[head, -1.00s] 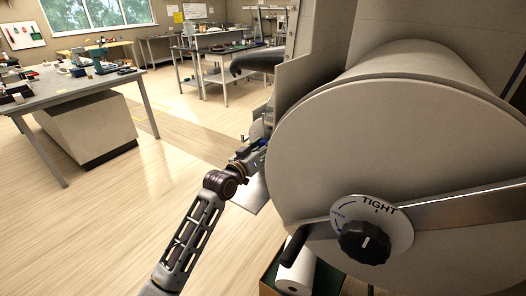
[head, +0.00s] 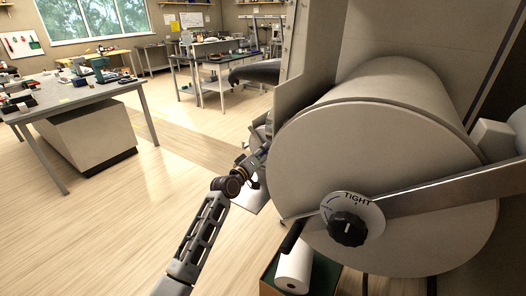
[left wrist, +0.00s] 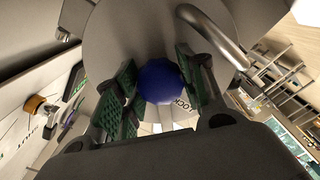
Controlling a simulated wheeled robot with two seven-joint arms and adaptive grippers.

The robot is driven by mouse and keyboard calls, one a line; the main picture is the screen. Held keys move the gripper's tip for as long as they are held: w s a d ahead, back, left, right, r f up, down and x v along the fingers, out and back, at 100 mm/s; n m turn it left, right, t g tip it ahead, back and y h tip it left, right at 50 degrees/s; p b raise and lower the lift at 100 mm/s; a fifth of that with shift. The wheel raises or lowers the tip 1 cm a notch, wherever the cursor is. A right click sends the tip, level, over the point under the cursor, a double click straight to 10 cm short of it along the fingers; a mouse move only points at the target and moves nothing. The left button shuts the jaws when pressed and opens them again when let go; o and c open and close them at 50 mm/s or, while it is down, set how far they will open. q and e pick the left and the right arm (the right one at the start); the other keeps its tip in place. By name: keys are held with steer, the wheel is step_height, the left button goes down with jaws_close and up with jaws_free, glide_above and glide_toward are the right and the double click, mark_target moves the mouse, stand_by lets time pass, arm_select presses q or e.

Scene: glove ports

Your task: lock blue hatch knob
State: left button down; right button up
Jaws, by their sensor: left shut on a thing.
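The blue hatch knob (left wrist: 160,82) sits on a round grey hatch face (left wrist: 125,30) in the left wrist view. The letters "LOCK", upside down and partly covered, show beside the knob. My left gripper (left wrist: 158,88) has its green-padded fingers on both sides of the knob and is shut on it. In the head view my left gripper (head: 260,153) is at the left edge of the large grey drum, and the blue knob is hard to make out there. My right gripper is not in view.
The large grey drum (head: 370,120) fills the right of the head view, with a black knob (head: 347,229) on a dial reading "TIGHT". A curved metal handle (left wrist: 215,40) is close to the gripper. A workbench (head: 75,98) stands left; the floor between is clear.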

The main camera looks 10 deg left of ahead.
arm_select(q)
steer(key=n+p, duration=0.1)
steer(key=n, duration=0.2)
steer(key=shift+r+p, duration=0.15)
steer(key=shift+p, duration=0.2)
steer(key=shift+n, duration=0.4)
steer(key=shift+n+p, duration=0.7)
steer(key=shift+n, duration=0.2)
steer(key=shift+n+p, duration=0.55)
steer(key=shift+n, duration=0.65)
steer(key=shift+n+p, duration=0.3)
steer(key=shift+n, duration=0.4)
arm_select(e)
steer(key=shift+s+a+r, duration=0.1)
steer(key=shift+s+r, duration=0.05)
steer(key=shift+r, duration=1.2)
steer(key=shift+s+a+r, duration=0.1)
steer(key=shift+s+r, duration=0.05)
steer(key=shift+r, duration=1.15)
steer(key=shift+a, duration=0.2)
